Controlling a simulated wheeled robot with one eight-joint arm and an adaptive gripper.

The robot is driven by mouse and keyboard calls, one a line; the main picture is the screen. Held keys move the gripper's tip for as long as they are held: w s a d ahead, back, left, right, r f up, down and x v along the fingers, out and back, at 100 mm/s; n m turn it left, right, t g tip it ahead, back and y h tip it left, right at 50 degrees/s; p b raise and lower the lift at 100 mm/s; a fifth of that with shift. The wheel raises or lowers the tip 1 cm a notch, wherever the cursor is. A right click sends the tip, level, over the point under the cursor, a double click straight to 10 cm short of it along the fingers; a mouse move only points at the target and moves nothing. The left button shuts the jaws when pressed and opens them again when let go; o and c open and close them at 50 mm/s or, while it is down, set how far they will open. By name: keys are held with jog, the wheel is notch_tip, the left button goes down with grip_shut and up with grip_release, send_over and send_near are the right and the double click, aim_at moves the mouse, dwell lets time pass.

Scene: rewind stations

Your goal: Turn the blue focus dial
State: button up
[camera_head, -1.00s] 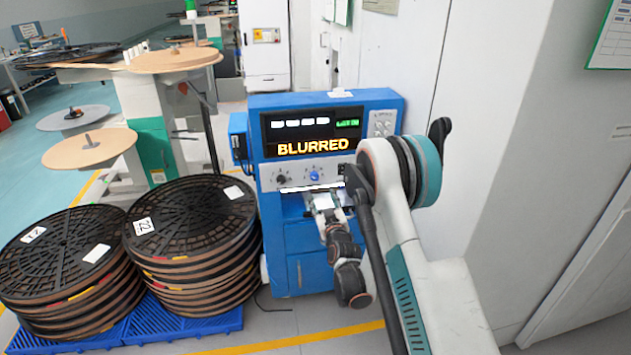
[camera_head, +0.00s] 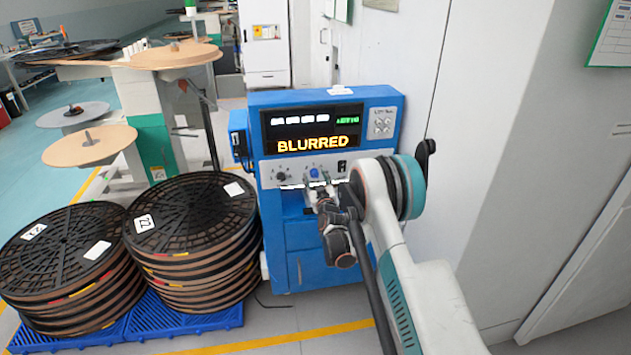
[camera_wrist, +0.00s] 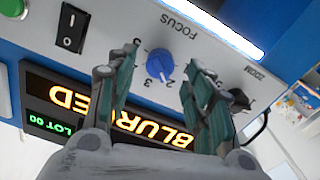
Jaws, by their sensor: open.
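The blue focus dial (camera_head: 314,173) is on the pale control strip of the blue machine (camera_head: 290,235), below a display (camera_head: 312,131) reading "BLURRED". In the wrist view the dial (camera_wrist: 160,63) is under the label FOCUS, with numbers 2 and 3 near it. My gripper (camera_wrist: 160,68) is open, one finger on each side of the dial in that view. Whether the fingertips touch it cannot be told. In the head view my gripper (camera_head: 318,190) is just below and in front of the dial.
A black zoom knob (camera_wrist: 237,98) lies beyond the right finger and a black rocker switch (camera_wrist: 72,28) to the left. Stacks of black reels (camera_head: 190,215) stand on blue pallets at the left. A wall is close on the right.

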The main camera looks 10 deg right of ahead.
jog(key=shift+w, duration=0.85)
jog(key=shift+r, duration=0.1)
jog(key=shift+c, duration=0.4)
jog(key=c, duration=1)
jog(key=shift+m, duration=0.4)
jog(key=m, duration=0.3)
jog(key=shift+m, duration=0.4)
jog(key=m, duration=0.5)
jog(key=shift+d, duration=0.1)
